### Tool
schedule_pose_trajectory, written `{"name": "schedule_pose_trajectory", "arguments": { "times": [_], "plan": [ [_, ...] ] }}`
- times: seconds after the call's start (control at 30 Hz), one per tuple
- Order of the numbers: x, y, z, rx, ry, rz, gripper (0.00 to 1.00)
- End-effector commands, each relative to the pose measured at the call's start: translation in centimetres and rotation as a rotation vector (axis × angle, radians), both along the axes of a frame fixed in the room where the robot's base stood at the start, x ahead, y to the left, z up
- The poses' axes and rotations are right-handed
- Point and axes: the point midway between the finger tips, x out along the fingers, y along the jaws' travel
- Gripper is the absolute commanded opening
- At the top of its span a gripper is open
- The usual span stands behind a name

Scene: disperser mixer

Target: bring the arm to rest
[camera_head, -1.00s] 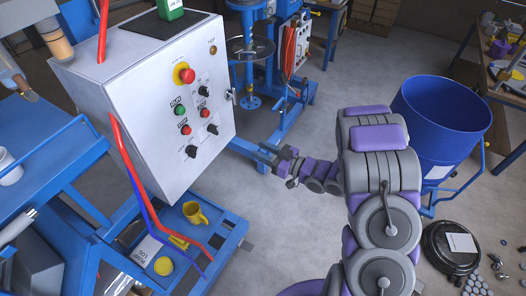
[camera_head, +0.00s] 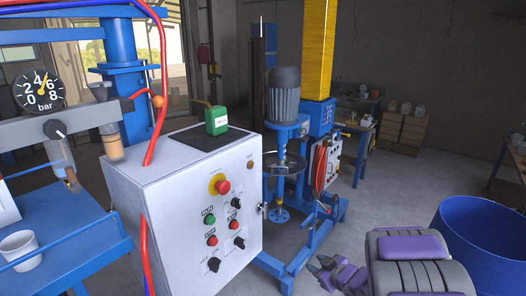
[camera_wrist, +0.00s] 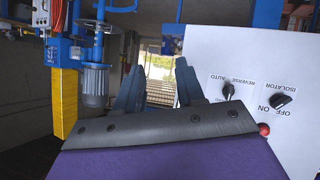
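My arm shows at the lower right of the head view, with grey and purple links. My gripper (camera_head: 322,270) is at the bottom of the head view, just right of the white control cabinet (camera_head: 150,215) and apart from it in the picture. In the wrist view, which is upside down, the two dark fingers of my gripper (camera_wrist: 160,85) stand apart with nothing between them. The cabinet's panel (camera_wrist: 235,50) with black knobs shows beyond them at the right.
A blue mixer stand with a grey motor (camera_head: 284,95) stands behind the cabinet. A blue drum (camera_head: 485,245) is at the right, beside my arm. A blue cart with a white cup (camera_head: 20,250) is at the left. Open floor (camera_head: 390,190) lies between the mixer and the drum.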

Motion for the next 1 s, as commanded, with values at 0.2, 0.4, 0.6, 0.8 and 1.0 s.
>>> {"name": "schedule_pose_trajectory", "arguments": {
  "times": [0.2, 0.4, 0.6, 0.8, 1.0],
  "plan": [
    [-2.2, -5.6, 1.6, -0.192, 0.130, -0.269, 0.38],
    [-7.7, -8.7, 3.1, -0.267, 0.291, -0.502, 0.38],
    [-15.8, -8.8, 3.5, -0.262, 0.501, -0.684, 0.38],
    [-25.6, -5.8, 2.8, -0.206, 0.758, -0.780, 0.38],
    [-35.7, -0.8, 2.1, -0.145, 1.029, -0.776, 0.38]
  ]
}}
